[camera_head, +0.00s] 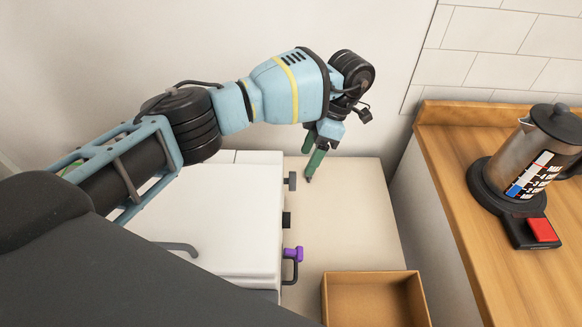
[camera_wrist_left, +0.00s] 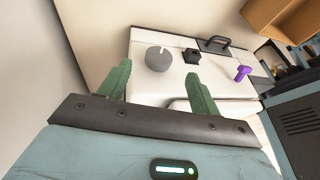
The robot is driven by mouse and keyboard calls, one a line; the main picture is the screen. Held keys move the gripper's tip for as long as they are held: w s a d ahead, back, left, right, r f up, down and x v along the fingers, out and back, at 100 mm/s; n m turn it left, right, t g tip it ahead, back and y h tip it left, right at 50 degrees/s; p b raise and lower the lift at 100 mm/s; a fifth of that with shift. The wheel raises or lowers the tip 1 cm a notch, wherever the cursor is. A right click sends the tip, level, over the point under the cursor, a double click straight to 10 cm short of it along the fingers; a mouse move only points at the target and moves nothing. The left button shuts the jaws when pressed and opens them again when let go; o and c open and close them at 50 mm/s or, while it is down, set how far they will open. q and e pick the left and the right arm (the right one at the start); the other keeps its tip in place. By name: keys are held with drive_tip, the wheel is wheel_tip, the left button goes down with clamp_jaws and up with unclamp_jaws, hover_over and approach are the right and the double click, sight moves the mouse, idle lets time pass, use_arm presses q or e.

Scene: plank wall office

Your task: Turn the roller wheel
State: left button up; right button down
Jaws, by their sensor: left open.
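A white box-like device (camera_head: 215,205) stands on a beige surface, and its panel (camera_wrist_left: 178,78) faces my left wrist camera. The panel carries a round grey knob (camera_wrist_left: 158,59) with a white mark, a small black block (camera_wrist_left: 192,57) and a purple knob (camera_wrist_left: 242,73). In the head view the grey knob (camera_head: 291,181) sticks out from the device's right side. I cannot tell for sure which part is the roller wheel. My left gripper (camera_head: 310,165) is open and empty, with green fingers near the grey knob, apparently not touching it. My right gripper is not in view.
A black handle (camera_head: 290,268) sits beside the purple knob. An open cardboard box (camera_head: 375,277) stands at the lower right of the device. A wooden counter (camera_head: 450,170) with a kettle (camera_head: 530,165) is at right. The beige surface (camera_head: 350,215) between is clear.

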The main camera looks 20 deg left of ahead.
sight(295, 178)
use_arm(q)
drive_tip(key=shift+s+a+r, duration=0.1)
drive_tip(key=shift+a, duration=0.15)
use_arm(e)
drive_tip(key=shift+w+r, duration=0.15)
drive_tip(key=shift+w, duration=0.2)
use_arm(q)
drive_tip(key=shift+p+x, duration=0.45)
drive_tip(key=shift+x, duration=3.4)
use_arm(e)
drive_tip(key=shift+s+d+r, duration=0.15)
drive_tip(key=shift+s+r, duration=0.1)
use_arm(q)
drive_tip(key=shift+a, duration=0.1)
